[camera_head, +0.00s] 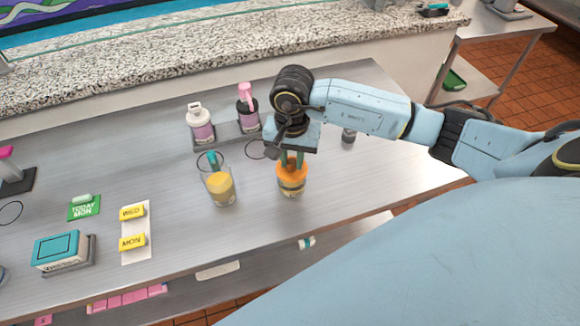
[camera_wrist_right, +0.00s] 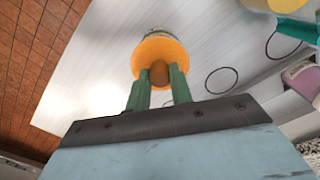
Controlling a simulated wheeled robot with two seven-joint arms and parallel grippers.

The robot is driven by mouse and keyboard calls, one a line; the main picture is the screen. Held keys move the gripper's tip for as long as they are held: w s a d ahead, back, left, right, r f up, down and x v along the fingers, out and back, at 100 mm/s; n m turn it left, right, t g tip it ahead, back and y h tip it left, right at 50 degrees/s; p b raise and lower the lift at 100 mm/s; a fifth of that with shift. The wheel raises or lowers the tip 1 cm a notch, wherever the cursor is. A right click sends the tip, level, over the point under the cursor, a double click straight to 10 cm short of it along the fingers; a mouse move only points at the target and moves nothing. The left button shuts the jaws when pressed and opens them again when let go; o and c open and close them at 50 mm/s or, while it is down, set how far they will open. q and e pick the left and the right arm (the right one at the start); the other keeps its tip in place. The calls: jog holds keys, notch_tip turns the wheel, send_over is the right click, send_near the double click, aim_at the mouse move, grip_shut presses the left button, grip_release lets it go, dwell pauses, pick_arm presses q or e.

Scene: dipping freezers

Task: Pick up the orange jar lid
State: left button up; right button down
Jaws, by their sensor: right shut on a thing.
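The orange jar lid (camera_head: 291,172) is on top of a clear jar (camera_head: 291,189) that stands on the metal counter. My right gripper (camera_head: 291,160) is above it, pointing down, with its green fingers shut on the lid. In the right wrist view, the orange lid (camera_wrist_right: 159,56) is at the fingertips, with a brown knob (camera_wrist_right: 159,75) between the two green fingers (camera_wrist_right: 158,88). The jar's body is mostly hidden behind the lid in that view. My left gripper is not in view.
A glass with yellow contents (camera_head: 220,188) stands just left of the jar. Yellow labelled blocks (camera_head: 132,242) and a teal box (camera_head: 58,250) are at the left.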

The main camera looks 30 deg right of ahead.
jog(key=shift+r+p, duration=1.85)
jog(key=shift+r, duration=1.85)
